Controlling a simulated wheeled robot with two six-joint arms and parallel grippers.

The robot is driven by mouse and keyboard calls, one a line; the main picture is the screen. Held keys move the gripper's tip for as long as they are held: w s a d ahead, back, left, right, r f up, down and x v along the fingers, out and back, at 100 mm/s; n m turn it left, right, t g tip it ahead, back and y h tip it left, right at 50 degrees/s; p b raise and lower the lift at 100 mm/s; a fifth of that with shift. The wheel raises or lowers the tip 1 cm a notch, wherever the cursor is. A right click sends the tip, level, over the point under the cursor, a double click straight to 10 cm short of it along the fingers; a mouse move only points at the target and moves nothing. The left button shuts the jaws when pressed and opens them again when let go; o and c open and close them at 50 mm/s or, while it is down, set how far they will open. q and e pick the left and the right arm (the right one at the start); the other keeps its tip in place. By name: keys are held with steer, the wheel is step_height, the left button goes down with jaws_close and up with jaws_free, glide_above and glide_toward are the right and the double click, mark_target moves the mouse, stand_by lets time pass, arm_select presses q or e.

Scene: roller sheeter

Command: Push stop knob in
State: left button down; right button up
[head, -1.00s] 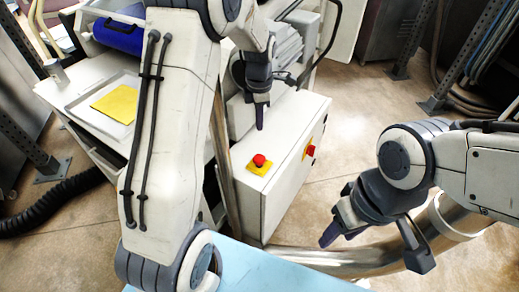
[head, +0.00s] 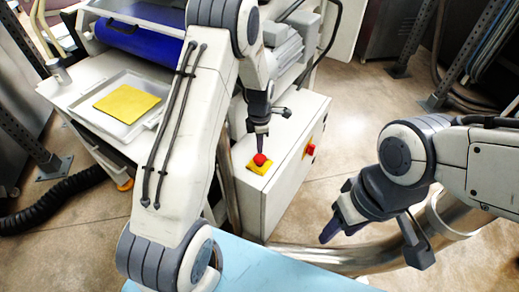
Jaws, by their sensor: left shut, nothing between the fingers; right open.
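The stop knob (head: 260,159) is a red mushroom button on a yellow square plate (head: 254,169), on top of the white cabinet (head: 262,205). My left gripper (head: 262,148) is shut and empty, pointing down with its tips right at the top of the knob. I cannot tell whether the tips touch the knob or how far in it is. My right gripper (head: 375,236) is open and empty, away from the knob at the lower right.
A second red button (head: 310,150) sits on the cabinet's right side. A sheeter with a blue roller (head: 140,37) and a tray (head: 88,124) holding a yellow sheet (head: 127,102) stands at the left. A light blue surface (head: 265,270) and a metal pipe (head: 310,258) lie in front.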

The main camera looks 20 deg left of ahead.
mark_target(259, 158)
arm_select(q)
steer(key=shift+f, duration=1.6)
steer(key=shift+f+b, duration=0.5)
steer(key=shift+f, duration=0.4)
steer(key=shift+s+f, duration=0.2)
steer(key=r+p, duration=0.4)
steer(key=r, duration=0.1)
steer(key=shift+w, duration=0.2)
step_height(259, 158, up, 10)
steer(key=b, duration=0.2)
steer(key=shift+r, duration=0.15)
